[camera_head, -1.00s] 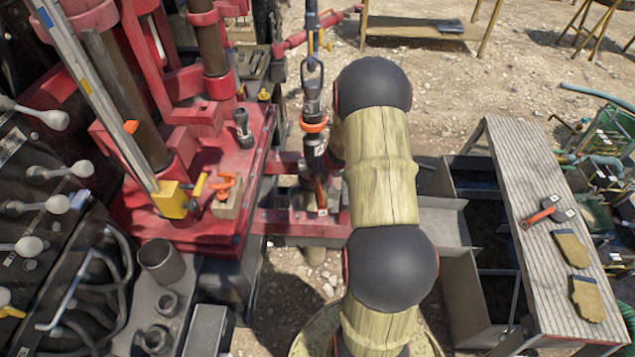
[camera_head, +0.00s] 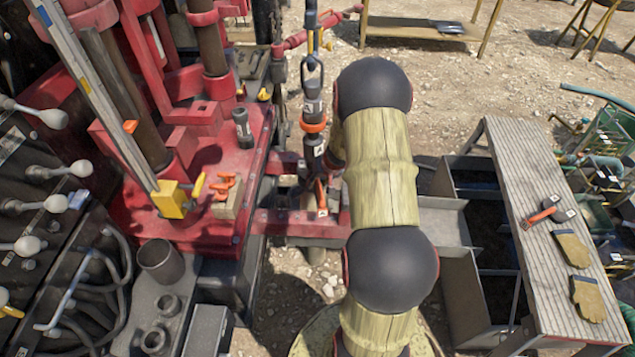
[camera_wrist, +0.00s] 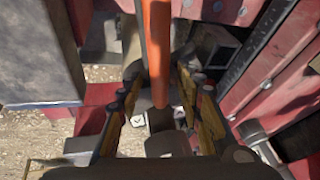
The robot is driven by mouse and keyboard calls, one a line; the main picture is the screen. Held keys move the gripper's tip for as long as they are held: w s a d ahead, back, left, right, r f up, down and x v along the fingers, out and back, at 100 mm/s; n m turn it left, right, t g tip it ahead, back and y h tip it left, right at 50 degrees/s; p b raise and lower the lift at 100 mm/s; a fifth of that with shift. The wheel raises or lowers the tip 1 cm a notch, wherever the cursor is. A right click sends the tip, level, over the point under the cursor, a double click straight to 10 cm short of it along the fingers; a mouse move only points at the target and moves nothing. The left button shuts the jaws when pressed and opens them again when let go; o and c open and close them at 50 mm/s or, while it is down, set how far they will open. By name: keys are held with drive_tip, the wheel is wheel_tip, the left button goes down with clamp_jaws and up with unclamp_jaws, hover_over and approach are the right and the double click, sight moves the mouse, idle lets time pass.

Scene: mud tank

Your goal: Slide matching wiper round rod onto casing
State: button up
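A long orange bar (camera_wrist: 157,50) runs down the wrist view between my fingers, to a dark tagged part (camera_wrist: 160,122). My gripper (camera_wrist: 158,85) appears open, with narrow gaps beside the bar; contact is partly hidden. In the head view my arm covers the gripper. A dark tool with an orange-red collar (camera_head: 313,127) hangs upright beside my arm. Below it is a small orange piece (camera_head: 321,193) with a white tag, near the red frame. I cannot tell which part is the casing or the rod. A wiper around a rod is not clearly visible.
The red machine (camera_head: 195,235) with posts and a dark cylinder (camera_head: 243,128) stands left. Levers (camera_head: 48,172) crowd the near left. A wooden bench (camera_head: 535,185) at right bears an orange-and-black tool (camera_head: 547,213) and gloves (camera_head: 572,250). Open gravel lies behind.

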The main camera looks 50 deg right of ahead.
drive_tip(key=v, duration=1.2)
idle(0.5)
